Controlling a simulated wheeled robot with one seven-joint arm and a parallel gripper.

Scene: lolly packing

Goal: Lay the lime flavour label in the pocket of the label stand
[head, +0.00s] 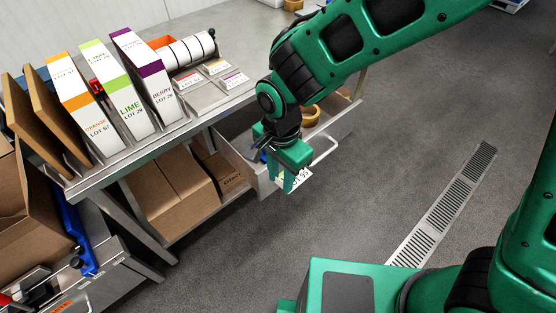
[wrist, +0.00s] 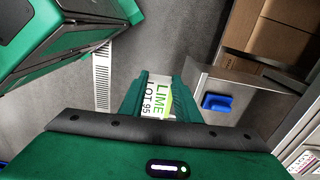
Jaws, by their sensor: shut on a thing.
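My gripper (head: 290,178) is shut on the lime label (head: 301,178), a white card, and holds it in the air by the open drawer, clear of the bench. In the wrist view the label (wrist: 158,103) lies between the green fingers and reads LIME LOT 95, with a green band. What looks like the label stand, a sloped metal piece (head: 205,98), is on the bench up and left of my gripper. Small cards with red, orange and purple marks lie on it.
Orange (head: 72,90), lime (head: 118,95) and berry (head: 147,80) cartons stand on the bench left of the stand, with a roller of white rolls (head: 185,52) behind it. The open drawer (head: 335,128) juts out below, holding a wooden bowl (head: 310,115).

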